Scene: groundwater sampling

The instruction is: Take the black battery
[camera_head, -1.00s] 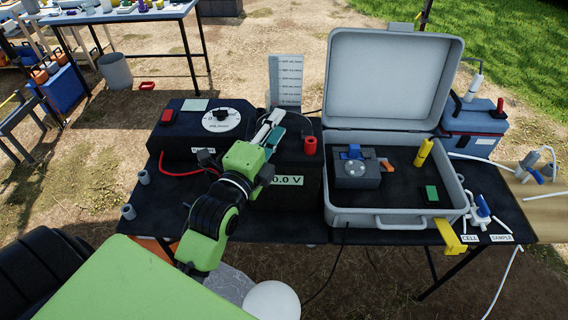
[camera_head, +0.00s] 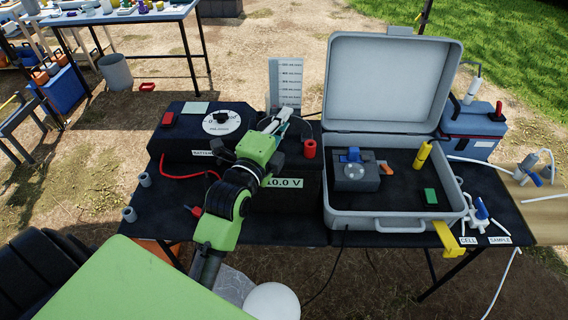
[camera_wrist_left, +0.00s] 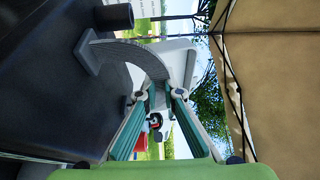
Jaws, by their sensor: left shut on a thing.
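The black battery (camera_head: 284,200) looks to be the black box at the table's middle, with a voltage label on its front. A red terminal (camera_head: 309,148) stands on its right side. My left gripper (camera_head: 279,121) is over its top, pointing away from me. In the left wrist view, a dark curved handle (camera_wrist_left: 135,50) rises from a black top face (camera_wrist_left: 60,90) and ends at my left fingertips (camera_wrist_left: 160,88), which are shut on it. The arm hides part of the battery in the head view. My right gripper is not in view.
A black unit with a dial (camera_head: 221,123) and a red lead stands at left. An open grey case (camera_head: 405,211) stands close on the right, its lid (camera_head: 390,80) up. A graduated board (camera_head: 286,85) stands behind. Small grey cylinders (camera_head: 145,179) are at the front left.

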